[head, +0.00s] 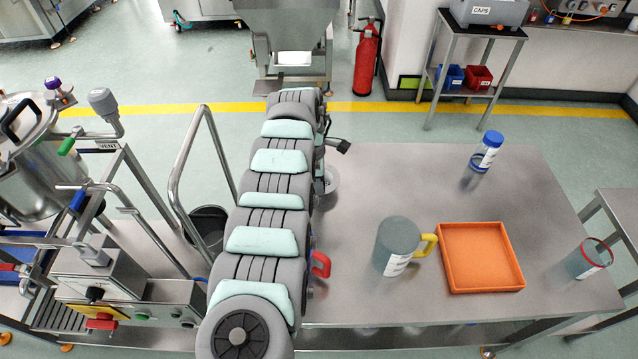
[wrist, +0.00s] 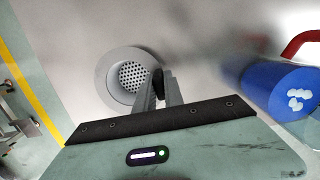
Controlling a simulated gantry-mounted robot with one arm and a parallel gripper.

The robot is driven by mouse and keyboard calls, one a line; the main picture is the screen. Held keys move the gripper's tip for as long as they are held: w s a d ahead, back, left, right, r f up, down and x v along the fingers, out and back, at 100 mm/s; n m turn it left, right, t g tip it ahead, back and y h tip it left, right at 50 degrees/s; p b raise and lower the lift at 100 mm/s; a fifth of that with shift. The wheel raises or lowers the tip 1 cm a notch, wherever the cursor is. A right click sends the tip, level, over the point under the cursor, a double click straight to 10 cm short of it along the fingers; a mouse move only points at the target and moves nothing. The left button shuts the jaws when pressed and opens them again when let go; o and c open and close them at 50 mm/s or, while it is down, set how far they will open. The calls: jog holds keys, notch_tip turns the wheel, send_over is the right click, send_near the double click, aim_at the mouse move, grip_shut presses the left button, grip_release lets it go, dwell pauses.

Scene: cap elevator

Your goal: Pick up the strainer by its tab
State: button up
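The strainer (wrist: 131,79) is a pale grey round dish with a wide rim and a perforated middle. It shows in the wrist view left of the fingers. In the head view, part of its pale rim (head: 331,178) shows on the steel table, just right of my arm, which hides the rest. My gripper (wrist: 160,82) has its fingertips at the strainer's right rim. A dark piece lies between the fingertips; I cannot tell whether it is the strainer's tab or a finger pad, nor whether it is gripped. The head view does not show the fingers.
A blue cylinder (wrist: 285,90) stands close right of my gripper, near a red handle (head: 321,264). A grey mug (head: 397,247) with a yellow handle, an orange tray (head: 481,284), a blue-capped bottle (head: 487,150) and a red-rimmed cup (head: 588,258) occupy the steel table (head: 400,180).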

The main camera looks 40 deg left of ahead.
grip_shut()
jog(key=shift+r, duration=0.1)
dwell(1.1)
notch_tip(320, 180, up, 15)
jog(key=p, duration=0.5)
jog(key=shift+r, duration=0.2)
dwell(0.4)
